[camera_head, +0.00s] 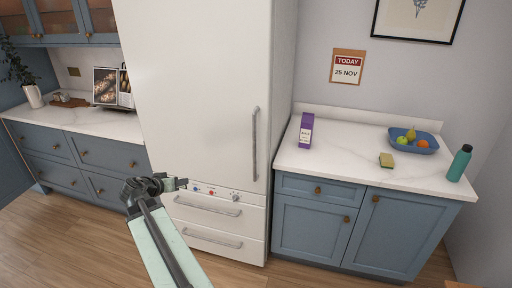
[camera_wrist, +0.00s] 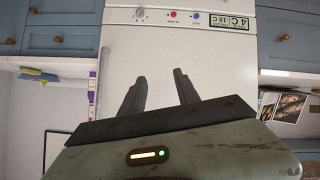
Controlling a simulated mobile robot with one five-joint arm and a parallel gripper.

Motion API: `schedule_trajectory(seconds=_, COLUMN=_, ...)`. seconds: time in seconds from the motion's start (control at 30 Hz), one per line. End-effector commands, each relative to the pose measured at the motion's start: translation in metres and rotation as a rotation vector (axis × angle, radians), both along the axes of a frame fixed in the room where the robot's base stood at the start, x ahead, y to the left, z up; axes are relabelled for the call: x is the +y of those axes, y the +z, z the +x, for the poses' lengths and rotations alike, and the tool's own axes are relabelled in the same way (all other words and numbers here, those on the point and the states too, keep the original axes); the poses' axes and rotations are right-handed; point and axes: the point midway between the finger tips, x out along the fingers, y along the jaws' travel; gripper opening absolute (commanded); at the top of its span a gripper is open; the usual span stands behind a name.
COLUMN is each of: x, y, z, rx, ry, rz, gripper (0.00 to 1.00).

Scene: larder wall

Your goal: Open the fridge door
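The white fridge (camera_head: 190,80) stands in the middle of the head view with its tall upper door shut. A vertical grey door handle (camera_head: 255,143) runs along the door's right side. In the wrist view, which is upside down, the door (camera_wrist: 190,65) fills the middle and the handle (camera_wrist: 103,72) shows to the left of the fingers. My gripper (camera_head: 184,184) is low in front of the door, left of the handle and apart from it. In the wrist view its two fingers (camera_wrist: 158,82) are spread with nothing between them.
Below the door are a control strip (camera_head: 212,193) and two drawers with bar handles (camera_head: 207,205). A counter (camera_head: 340,152) at right bears a purple carton (camera_head: 306,130), a blue fruit bowl (camera_head: 413,147), a sponge (camera_head: 386,160) and a teal bottle (camera_head: 459,163). The wooden floor in front is clear.

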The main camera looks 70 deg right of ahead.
Motion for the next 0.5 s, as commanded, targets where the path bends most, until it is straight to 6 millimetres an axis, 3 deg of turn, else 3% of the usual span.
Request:
schedule_trajectory(seconds=0.03, x=-0.055, y=0.003, z=-0.037, rx=-0.058, ry=-0.09, rz=-0.112, gripper=0.38)
schedule_trajectory(seconds=0.1, x=-0.114, y=0.025, z=-0.085, rx=-0.135, ry=-0.173, rz=-0.269, gripper=0.38)
schedule_trajectory(seconds=0.2, x=-0.169, y=0.051, z=-0.141, rx=-0.205, ry=-0.228, rz=-0.432, gripper=0.38)
schedule_trajectory(seconds=0.33, x=-0.203, y=0.07, z=-0.184, rx=-0.247, ry=-0.245, rz=-0.542, gripper=0.38)
schedule_trajectory(seconds=0.5, x=-0.213, y=0.078, z=-0.198, rx=-0.261, ry=-0.245, rz=-0.576, gripper=0.38)
